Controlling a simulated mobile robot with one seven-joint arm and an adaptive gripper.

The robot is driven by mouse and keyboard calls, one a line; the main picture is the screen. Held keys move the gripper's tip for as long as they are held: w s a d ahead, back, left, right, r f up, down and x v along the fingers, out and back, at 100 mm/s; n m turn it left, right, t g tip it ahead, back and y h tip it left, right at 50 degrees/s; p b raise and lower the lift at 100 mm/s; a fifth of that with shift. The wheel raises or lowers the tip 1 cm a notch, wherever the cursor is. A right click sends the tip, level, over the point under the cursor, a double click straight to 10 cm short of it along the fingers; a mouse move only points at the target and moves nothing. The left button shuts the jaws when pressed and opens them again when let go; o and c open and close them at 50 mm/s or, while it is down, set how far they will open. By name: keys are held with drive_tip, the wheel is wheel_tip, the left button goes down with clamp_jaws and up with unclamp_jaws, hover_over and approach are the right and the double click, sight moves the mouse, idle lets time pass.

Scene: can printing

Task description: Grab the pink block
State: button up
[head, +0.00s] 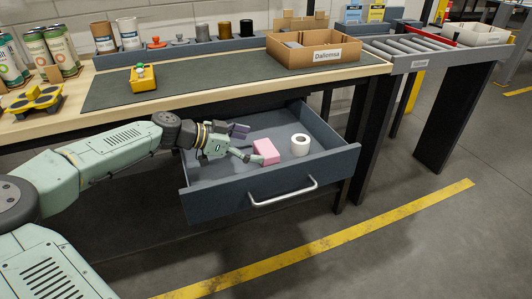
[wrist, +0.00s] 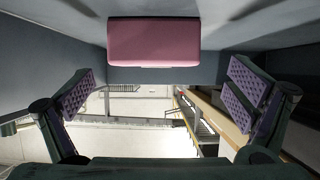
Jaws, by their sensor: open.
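The pink block (head: 267,151) lies in the open drawer (head: 270,187) beneath the workbench. My gripper (head: 246,144) reaches into the drawer from the left, open, with its fingertips just short of the block. In the wrist view the pink block (wrist: 154,42) is at top centre, beyond the open fingers (wrist: 164,90) and lined up between them. The purple finger pads show at left and right with nothing between them. I cannot tell whether either fingertip touches the block.
A white roll (head: 300,145) stands in the drawer right of the block. The drawer walls surround my gripper, and the bench top (head: 190,87) overhangs the drawer's back. A cardboard box (head: 314,49) and a yellow tool (head: 142,77) sit on the bench.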

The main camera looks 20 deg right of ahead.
sight(262, 149)
drive_tip(key=x, duration=0.4)
drive_tip(key=shift+s+d+f+p, duration=0.15)
drive_tip(key=shift+s+d+p, duration=0.1)
drive_tip(key=shift+s+p, duration=0.05)
drive_tip(key=c, duration=0.9)
